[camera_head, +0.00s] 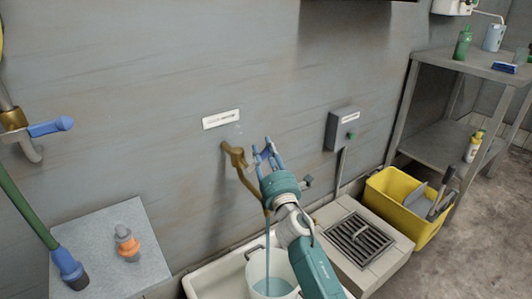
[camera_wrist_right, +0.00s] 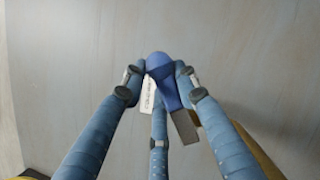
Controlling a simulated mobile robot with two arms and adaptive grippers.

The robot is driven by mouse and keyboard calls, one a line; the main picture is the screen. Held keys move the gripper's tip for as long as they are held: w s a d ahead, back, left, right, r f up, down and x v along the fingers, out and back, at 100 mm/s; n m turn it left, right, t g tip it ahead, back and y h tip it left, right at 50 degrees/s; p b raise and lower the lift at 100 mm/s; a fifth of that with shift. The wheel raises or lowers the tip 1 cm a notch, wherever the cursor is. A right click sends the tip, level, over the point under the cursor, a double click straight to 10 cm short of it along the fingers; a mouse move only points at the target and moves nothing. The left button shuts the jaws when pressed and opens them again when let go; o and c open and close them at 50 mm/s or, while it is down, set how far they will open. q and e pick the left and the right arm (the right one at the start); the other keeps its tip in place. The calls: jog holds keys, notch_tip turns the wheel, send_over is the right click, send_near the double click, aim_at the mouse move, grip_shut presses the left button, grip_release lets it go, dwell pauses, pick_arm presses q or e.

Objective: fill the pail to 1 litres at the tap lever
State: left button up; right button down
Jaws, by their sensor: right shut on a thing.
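The brass tap (camera_head: 234,155) comes out of the grey wall, with its spout running down to the right. A bluish stream of water (camera_head: 268,240) falls into the white pail (camera_head: 252,268), which stands in the white sink (camera_head: 205,279). Bluish water shows inside the pail; I cannot read its level in litres. My right gripper (camera_head: 266,152) is shut on the blue tap lever (camera_wrist_right: 165,78), whose rounded end sits between its fingers. My right arm hides part of the spout and the pail's right side. My left gripper is not in view.
Another brass tap with a blue lever (camera_head: 50,127) and a green hose (camera_head: 25,212) are at the left. An orange-and-grey fitting (camera_head: 127,245) lies on a grey slab. A floor grate (camera_head: 360,241), yellow tub (camera_head: 388,194) and metal shelf (camera_head: 440,136) stand right.

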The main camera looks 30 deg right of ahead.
jog(key=shift+a+f, duration=0.15)
jog(key=shift+a, duration=0.35)
jog(key=c, duration=1.4)
grip_release()
jog(key=shift+o, duration=0.3)
jog(key=shift+w+a, duration=0.1)
jog(key=shift+a, duration=0.05)
jog(key=shift+d, duration=0.2)
jog(key=shift+s, duration=0.4)
jog(key=v, duration=1.1)
jog(key=shift+s+a, duration=0.1)
jog(key=shift+s, duration=0.05)
